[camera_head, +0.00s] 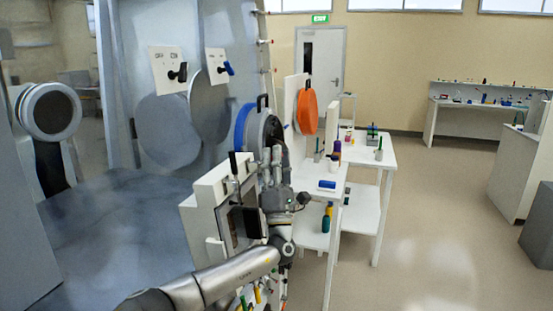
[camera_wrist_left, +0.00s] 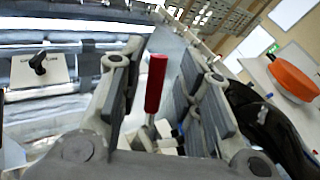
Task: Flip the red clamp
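The red clamp (camera_wrist_left: 155,84) shows in the left wrist view as an upright red handle on a metal stem, with its base lower down and partly hidden. My left gripper (camera_wrist_left: 160,80) is open, with one finger on each side of the red handle. Gaps show between the handle and both fingers. In the head view my left gripper (camera_head: 272,165) is at the front of the white box-like unit, and I cannot make out the red clamp there. My right gripper is in neither view.
A black-handled clamp (camera_head: 233,163) stands on the white unit (camera_head: 208,190) left of my gripper. A blue-rimmed round door (camera_head: 243,128) and an orange disc (camera_head: 307,111) are behind. A white table (camera_head: 378,152) with small items stands to the right. Floor beyond it is clear.

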